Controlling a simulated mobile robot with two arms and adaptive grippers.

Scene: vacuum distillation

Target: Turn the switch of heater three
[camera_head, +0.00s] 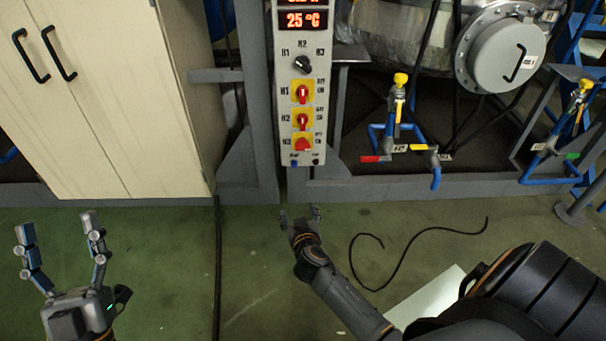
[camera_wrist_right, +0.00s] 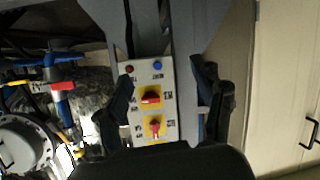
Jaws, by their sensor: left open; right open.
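The heater three switch (camera_head: 302,143), marked H3, is the lowest red knob on a yellow plate on the white control panel (camera_head: 286,92). Its knob lies crosswise, unlike the upright H1 (camera_head: 302,93) and H2 (camera_head: 302,121) knobs. In the right wrist view, upside down, the H3 knob (camera_wrist_right: 150,98) shows between the spread fingers, with H2 (camera_wrist_right: 154,128) beside it. My right gripper (camera_head: 299,213) is open and empty, below and in front of the panel, apart from the switch. My left gripper (camera_head: 60,240) is open and empty at lower left, far from the panel.
A cream cabinet (camera_head: 105,95) stands left of the panel. Blue pipes with yellow valves (camera_head: 399,95) are at the right, below a steel vessel (camera_head: 505,50). A black cable (camera_head: 425,230) lies on the green floor. The front of the panel is clear.

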